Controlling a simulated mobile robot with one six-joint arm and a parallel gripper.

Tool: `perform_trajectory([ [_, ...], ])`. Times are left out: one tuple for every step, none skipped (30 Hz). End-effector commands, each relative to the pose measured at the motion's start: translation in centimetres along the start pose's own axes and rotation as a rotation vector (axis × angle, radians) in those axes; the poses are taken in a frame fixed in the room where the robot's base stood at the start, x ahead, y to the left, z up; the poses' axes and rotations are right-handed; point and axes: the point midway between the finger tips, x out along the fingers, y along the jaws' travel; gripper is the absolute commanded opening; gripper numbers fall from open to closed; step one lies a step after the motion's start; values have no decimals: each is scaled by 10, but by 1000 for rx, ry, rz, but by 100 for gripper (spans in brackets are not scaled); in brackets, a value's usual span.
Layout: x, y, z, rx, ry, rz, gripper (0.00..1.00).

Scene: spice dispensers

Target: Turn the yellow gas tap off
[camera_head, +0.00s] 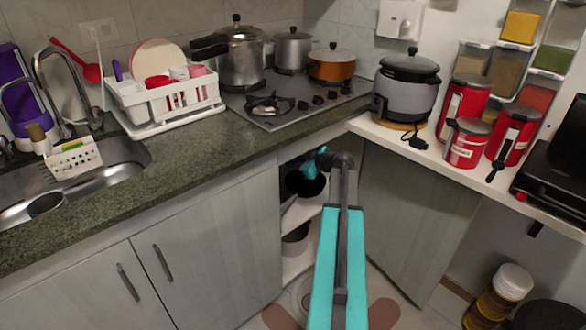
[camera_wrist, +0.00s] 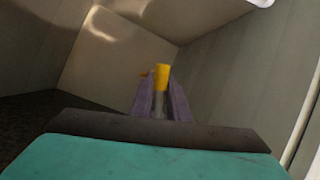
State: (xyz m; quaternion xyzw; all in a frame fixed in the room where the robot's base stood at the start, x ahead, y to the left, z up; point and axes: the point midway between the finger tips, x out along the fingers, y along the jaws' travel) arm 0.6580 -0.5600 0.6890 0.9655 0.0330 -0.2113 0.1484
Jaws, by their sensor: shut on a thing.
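The yellow gas tap (camera_wrist: 162,77) shows in the wrist view as a small upright yellow piece above a grey stem, inside a cabinet. The two purple-grey fingers of my gripper (camera_wrist: 161,98) stand on either side of it and are shut on it. A small orange-yellow bit shows just left of the fingers; I cannot tell whether it is part of the tap. In the head view my gripper (camera_head: 317,163) reaches into the open corner cabinet under the counter. The tap is hidden in that view.
The cabinet door (camera_head: 412,215) stands open at the right of my arm. Dark and pale pots (camera_head: 296,240) sit on shelves inside the cabinet. The stone counter (camera_head: 205,150) and the gas hob (camera_head: 290,112) lie above. Cabinet walls surround my gripper closely.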

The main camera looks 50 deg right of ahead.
Motion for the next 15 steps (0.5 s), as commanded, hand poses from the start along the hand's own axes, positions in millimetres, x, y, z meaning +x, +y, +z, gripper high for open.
perform_trajectory([
  [1, -1, 3, -12, -2, 5, 0],
  [1, -1, 3, -20, -4, 8, 0],
  [1, 0, 3, -30, -6, 11, 0],
  [1, 0, 3, -37, -8, 14, 0],
  [1, 0, 3, -45, -9, 17, 0],
  [1, 1, 3, -55, -10, 22, 0],
  [1, 1, 3, -62, -12, 25, 0],
  [1, 2, 3, -69, -14, 28, 0],
  [1, 2, 3, -78, -16, 32, 0],
  [0, 2, 3, -84, -18, 35, 0],
  [0, 3, 3, -90, -19, 37, 0],
  [0, 3, 3, -97, -21, 40, 0],
  [0, 4, 2, -102, -22, 42, 0],
  [0, 4, 2, -105, -22, 44, 0],
  [-1, 4, 1, -109, -23, 46, 0],
])
